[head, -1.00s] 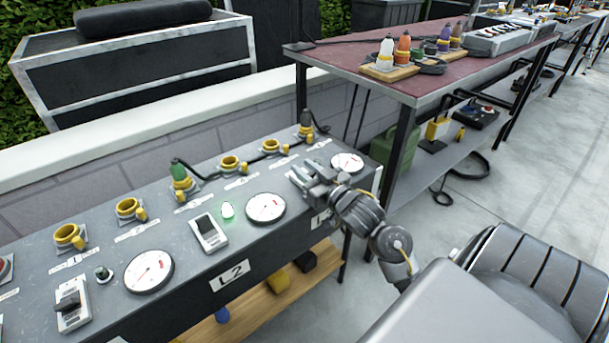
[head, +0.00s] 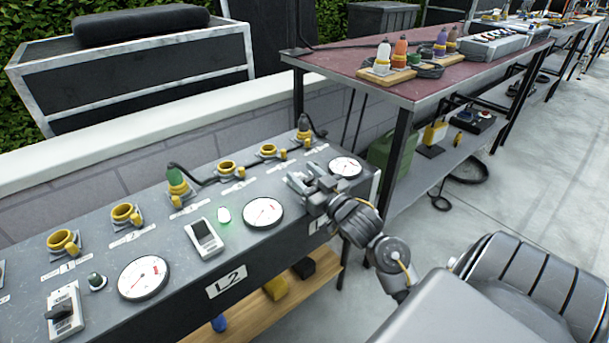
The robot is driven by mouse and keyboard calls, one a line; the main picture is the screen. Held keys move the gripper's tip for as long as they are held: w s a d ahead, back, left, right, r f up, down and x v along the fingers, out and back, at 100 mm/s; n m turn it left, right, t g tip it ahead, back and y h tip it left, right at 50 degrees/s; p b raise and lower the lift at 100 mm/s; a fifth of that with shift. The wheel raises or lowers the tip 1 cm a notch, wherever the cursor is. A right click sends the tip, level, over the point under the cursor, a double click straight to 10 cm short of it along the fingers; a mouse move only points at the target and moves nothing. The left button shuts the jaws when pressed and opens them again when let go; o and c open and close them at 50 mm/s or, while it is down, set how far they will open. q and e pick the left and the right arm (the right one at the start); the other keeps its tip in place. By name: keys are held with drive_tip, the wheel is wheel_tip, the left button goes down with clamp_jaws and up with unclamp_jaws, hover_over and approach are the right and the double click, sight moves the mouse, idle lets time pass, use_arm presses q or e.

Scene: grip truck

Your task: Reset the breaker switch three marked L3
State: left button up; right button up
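The grey distribution panel (head: 330,150) runs across the lower left in the head view. Its right-hand section has a label (head: 317,224) partly covered by my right arm and a round white gauge (head: 345,167). My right gripper (head: 303,181) is over the panel just left of that gauge. It hides the spot where the L3 breaker switch would sit, so I cannot see the switch or its lever. I cannot tell whether the fingers are open, shut or touching anything. My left gripper is not in view.
The L2 section has a breaker (head: 205,238), a lit green lamp (head: 224,215) and a gauge (head: 263,212). Farther left are another breaker (head: 64,311) and an unlit lamp (head: 97,281). Yellow sockets line the back. A red-topped table (head: 440,84) stands beyond the panel.

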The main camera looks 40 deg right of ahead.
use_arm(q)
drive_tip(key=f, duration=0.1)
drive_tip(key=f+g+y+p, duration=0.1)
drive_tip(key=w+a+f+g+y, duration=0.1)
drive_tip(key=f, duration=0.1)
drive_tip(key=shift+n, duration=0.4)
use_arm(e)
drive_tip(key=s+f, duration=0.1)
drive_tip(key=s, duration=0.9)
drive_tip(key=shift+s+a, duration=0.15)
drive_tip(key=shift+s, duration=0.2)
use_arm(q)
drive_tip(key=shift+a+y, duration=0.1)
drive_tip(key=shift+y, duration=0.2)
use_arm(e)
drive_tip(key=shift+f, duration=0.1)
